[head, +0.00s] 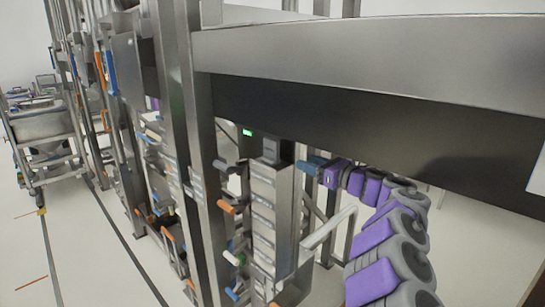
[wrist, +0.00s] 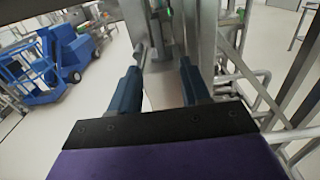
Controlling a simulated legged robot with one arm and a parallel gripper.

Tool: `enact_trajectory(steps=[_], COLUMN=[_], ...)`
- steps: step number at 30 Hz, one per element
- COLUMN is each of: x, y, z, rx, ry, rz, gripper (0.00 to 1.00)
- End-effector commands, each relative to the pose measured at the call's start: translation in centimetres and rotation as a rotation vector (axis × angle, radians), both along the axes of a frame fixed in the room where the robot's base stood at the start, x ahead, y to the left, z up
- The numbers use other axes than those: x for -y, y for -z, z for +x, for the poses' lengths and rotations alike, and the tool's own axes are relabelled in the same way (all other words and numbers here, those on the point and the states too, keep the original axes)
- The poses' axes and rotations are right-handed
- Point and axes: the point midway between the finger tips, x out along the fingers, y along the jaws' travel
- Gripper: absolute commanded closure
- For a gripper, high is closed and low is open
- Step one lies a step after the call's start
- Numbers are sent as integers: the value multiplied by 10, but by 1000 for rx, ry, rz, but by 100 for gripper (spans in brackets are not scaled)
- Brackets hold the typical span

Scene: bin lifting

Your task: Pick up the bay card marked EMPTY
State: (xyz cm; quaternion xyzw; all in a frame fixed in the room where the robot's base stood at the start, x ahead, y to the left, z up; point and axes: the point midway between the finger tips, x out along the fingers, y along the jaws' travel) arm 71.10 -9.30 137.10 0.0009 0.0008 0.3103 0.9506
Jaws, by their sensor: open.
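No card with a readable EMPTY mark shows in either view. A pale panel or card (head: 537,172) is cut off at the right edge of the head view, and I cannot read it. My gripper (head: 306,164) is at the end of my purple and grey arm, near a grey metal cabinet. In the wrist view my gripper (wrist: 160,74) has its two blue fingers apart, with nothing held between them. Metal posts of the structure show beyond the fingers; I cannot tell the distance.
A wide steel beam (head: 370,55) crosses above my arm. A steel post (head: 203,190) and the cabinet (head: 272,215), with coloured handles, stand left of my gripper. A metal cart (head: 45,135) stands far left. Blue wheeled machines (wrist: 65,58) stand on open floor.

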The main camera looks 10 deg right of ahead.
Motion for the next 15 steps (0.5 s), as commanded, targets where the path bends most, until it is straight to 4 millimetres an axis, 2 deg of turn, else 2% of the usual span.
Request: enact_trajectory(steps=[6, 15], x=[-19, -37], y=[-2, -2], z=[23, 50], rx=[3, 0], ry=[-5, -2], rz=[1, 4], gripper=[53, 53])
